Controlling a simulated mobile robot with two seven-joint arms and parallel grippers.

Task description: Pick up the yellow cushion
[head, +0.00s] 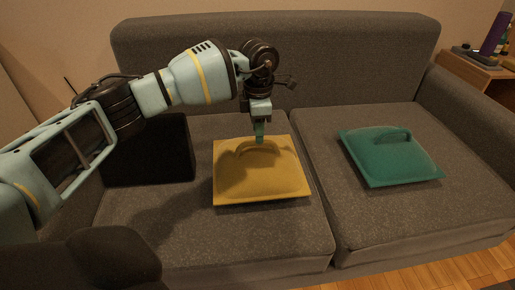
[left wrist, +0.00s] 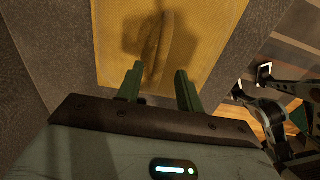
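The yellow cushion (head: 262,180) lies flat on the left seat of the grey sofa, with a raised yellow handle (head: 258,148) on its top. It also fills the upper middle of the left wrist view (left wrist: 205,50), where the handle (left wrist: 160,48) shows beyond the fingers. My left gripper (head: 260,138) points down over the handle. In the left wrist view its two green fingers (left wrist: 160,85) stand apart with nothing seen between them. I cannot tell exactly how far the fingertips are above the handle. My right gripper is not clearly shown in the head view.
A green cushion (head: 390,155) with a handle lies on the right seat. A black cushion-like block (head: 150,150) stands at the sofa's left end. The sofa backrest (head: 330,55) rises behind. A wooden side table (head: 478,68) with objects stands at the right.

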